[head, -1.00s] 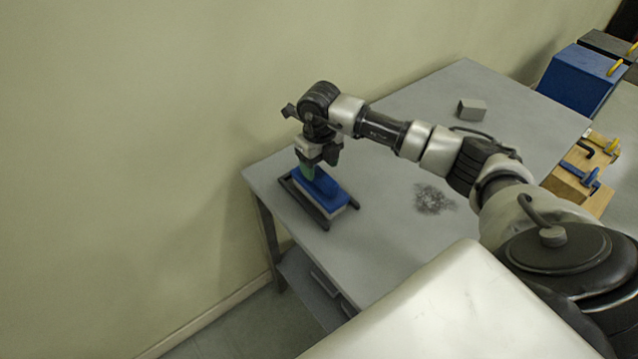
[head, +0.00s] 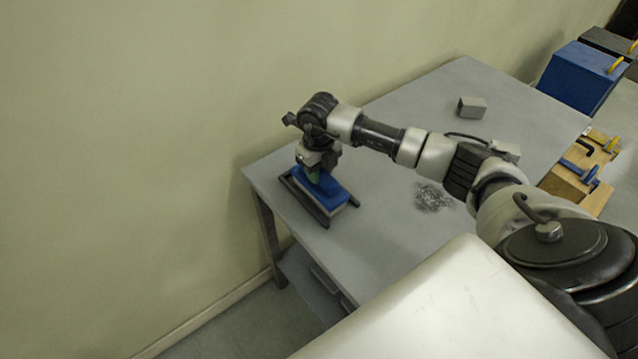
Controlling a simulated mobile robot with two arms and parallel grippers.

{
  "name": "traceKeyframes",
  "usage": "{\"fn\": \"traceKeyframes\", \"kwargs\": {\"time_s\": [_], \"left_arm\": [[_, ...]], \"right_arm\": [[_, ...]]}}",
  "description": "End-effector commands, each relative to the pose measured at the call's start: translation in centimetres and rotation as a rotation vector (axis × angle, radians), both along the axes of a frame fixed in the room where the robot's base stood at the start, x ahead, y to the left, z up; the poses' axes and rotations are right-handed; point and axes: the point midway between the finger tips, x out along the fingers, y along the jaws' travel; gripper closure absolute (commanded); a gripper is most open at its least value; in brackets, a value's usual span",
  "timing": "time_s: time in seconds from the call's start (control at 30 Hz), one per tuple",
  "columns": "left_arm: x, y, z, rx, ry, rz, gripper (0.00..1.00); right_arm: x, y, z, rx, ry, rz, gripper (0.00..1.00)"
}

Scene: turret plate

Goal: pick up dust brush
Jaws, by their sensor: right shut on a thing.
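The dust brush (head: 332,193) has a blue top and lies in a dark holder frame (head: 305,205) near the left corner of the grey table. My right gripper (head: 313,176) comes down on it from above and is shut on its blue upper part. The fingertips are partly hidden by the gripper body and the brush. The brush still sits within the holder's rails. My left gripper is not in view.
A patch of dark shavings (head: 433,197) lies on the table (head: 385,245). A small grey block (head: 472,107) stands toward the back. A wall runs behind the table.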

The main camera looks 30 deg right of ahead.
Motion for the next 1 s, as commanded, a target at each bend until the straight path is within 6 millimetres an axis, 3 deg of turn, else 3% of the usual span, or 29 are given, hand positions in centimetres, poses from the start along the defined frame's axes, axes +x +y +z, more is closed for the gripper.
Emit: {"fn": "traceKeyframes", "kwargs": {"time_s": [0.33,0.57,1.0], "left_arm": [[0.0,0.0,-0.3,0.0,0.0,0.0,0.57],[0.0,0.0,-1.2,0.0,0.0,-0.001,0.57],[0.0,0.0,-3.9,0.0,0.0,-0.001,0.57]], "right_arm": [[0.1,0.0,0.8,0.0,-0.004,0.0,1.0],[0.1,0.0,4.0,0.001,-0.007,0.001,1.0],[6.5,-6.9,9.7,0.001,-0.004,-0.003,1.0]]}}
